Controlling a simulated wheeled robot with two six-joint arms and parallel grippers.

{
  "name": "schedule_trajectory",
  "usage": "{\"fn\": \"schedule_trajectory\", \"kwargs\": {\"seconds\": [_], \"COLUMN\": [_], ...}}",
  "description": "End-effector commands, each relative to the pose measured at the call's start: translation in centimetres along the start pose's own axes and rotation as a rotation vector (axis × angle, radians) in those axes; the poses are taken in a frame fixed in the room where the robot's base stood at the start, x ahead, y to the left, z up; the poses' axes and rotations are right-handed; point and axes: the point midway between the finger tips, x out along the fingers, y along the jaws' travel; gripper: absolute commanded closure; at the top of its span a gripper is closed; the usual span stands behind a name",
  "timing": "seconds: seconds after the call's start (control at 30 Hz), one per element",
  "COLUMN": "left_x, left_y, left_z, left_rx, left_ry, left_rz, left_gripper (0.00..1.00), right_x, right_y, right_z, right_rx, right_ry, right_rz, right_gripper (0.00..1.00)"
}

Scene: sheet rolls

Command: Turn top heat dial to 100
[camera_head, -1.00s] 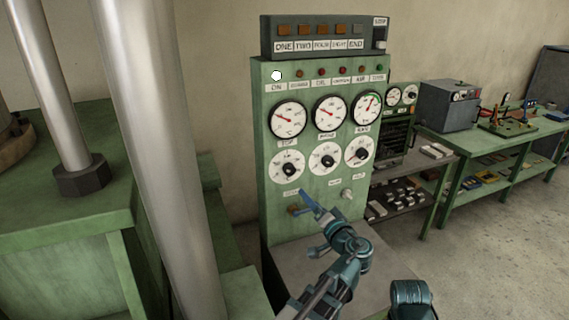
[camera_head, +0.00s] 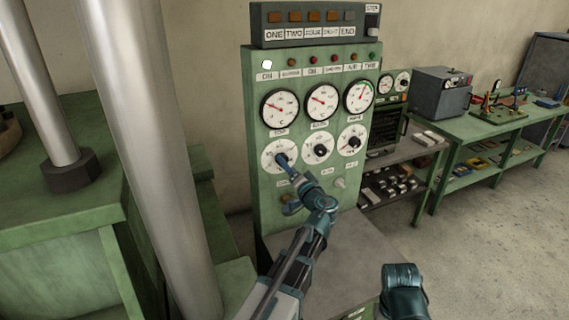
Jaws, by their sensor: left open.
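The green control panel (camera_head: 312,205) stands in the middle with a row of three white dials. The left dial (camera_head: 268,161), under the TOP label (camera_head: 281,133), is the top heat dial. My left gripper (camera_head: 284,160) is in front of this dial's centre and hides its black knob, so the setting cannot be read. The gripper is open, its fingers at the knob; whether they touch it cannot be told. The middle dial (camera_head: 318,150) and right dial (camera_head: 350,141) show their black knobs. My right gripper is out of view; a teal part of my right arm shows at the bottom.
Three round gauges (camera_head: 322,102) sit above the dials, below small lamps. A small handle (camera_head: 291,208) and a pale knob (camera_head: 340,183) are below the dials. A thick metal column (camera_head: 150,130) stands left. A grey surface (camera_head: 340,245) juts out in front.

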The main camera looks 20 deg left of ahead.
Motion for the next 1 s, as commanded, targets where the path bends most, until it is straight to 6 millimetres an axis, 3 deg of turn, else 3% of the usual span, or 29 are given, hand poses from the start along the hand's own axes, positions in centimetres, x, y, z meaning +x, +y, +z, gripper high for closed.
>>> {"fn": "schedule_trajectory", "kwargs": {"seconds": [0.1,0.23,0.67,1.0], "left_x": [1.9,2.9,3.5,3.4], "left_y": [0.1,0.0,0.0,0.0], "left_z": [-0.1,0.0,0.0,0.0], "left_rx": [0.000,0.000,0.000,0.000], "left_ry": [-0.001,-0.001,0.000,0.000], "left_rz": [-0.001,-0.001,0.000,0.000], "left_gripper": [0.18,0.18,0.20,0.81], "right_x": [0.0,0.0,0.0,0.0], "right_y": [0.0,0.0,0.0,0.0], "right_z": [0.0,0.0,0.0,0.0], "right_rx": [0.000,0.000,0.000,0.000], "right_ry": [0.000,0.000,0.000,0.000], "right_rz": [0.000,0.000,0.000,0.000], "right_gripper": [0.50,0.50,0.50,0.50]}}
